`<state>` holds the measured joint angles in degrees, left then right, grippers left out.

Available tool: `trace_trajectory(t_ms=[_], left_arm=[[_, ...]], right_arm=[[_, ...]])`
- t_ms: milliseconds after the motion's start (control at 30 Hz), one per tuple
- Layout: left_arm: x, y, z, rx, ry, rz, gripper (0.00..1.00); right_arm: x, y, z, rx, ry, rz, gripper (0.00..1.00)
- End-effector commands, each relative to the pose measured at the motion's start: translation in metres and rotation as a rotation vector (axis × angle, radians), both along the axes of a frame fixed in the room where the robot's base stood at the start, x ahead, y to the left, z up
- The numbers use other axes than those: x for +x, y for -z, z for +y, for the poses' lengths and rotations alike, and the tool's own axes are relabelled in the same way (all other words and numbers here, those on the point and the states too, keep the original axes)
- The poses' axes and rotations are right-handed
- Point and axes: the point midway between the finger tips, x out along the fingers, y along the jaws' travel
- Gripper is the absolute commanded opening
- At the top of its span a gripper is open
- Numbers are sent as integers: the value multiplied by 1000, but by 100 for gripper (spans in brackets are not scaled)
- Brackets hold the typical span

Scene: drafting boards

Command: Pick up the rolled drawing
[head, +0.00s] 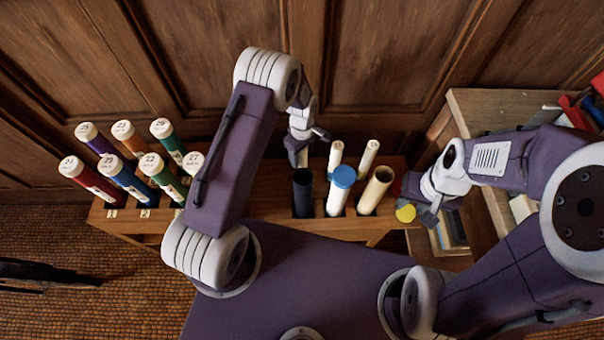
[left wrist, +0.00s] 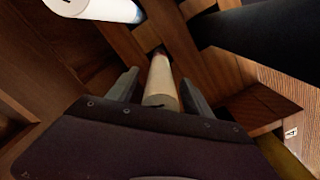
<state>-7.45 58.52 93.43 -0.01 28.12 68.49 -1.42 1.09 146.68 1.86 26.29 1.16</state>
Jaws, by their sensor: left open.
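In the left wrist view a slim cream roll (left wrist: 160,82), which looks like the rolled drawing, stands between the two fingers of my left gripper (left wrist: 158,88). The fingers are open, one on each side of it, with a narrow gap visible. Its lower end goes down into a wooden rack. In the head view my left gripper (head: 301,152) points down over the rack (head: 270,223), just behind a black tube (head: 303,190); the roll between its fingers cannot be made out there. My right gripper (head: 428,208) is at the rack's right end; its jaws are unclear.
Several numbered, capped tubes (head: 125,173) stand at the rack's left. A blue-capped white tube (head: 340,190), a wide cream tube (head: 376,189) and slim white rolls (head: 368,158) stand right of my left gripper. A panelled wall (head: 370,50) is behind.

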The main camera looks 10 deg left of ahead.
Motion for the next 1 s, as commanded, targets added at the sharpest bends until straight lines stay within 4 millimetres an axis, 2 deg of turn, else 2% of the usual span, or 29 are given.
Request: trace_trajectory(t_ms=[167, 200, 400, 767, 867, 1000], left_arm=[[0, 0, 0, 0, 0, -1, 59], [0, 0, 0, 0, 0, -1, 56], [0, 0, 0, 0, 0, -1, 0], [1, -2, 0, 0, 0, -2, 0], [1, -11, 0, -1, 0, -3, 0], [2, -38, 0, -1, 0, -5, 0]], right_arm=[[0, 0, 0, 0, 0, 0, 36], [0, 0, 0, 0, 0, 0, 36], [0, 0, 0, 0, 0, 0, 36], [0, -1, 0, 0, 0, 0, 36], [0, -4, 0, 0, 0, 0, 36], [0, -10, 0, 0, 0, 0, 36]])
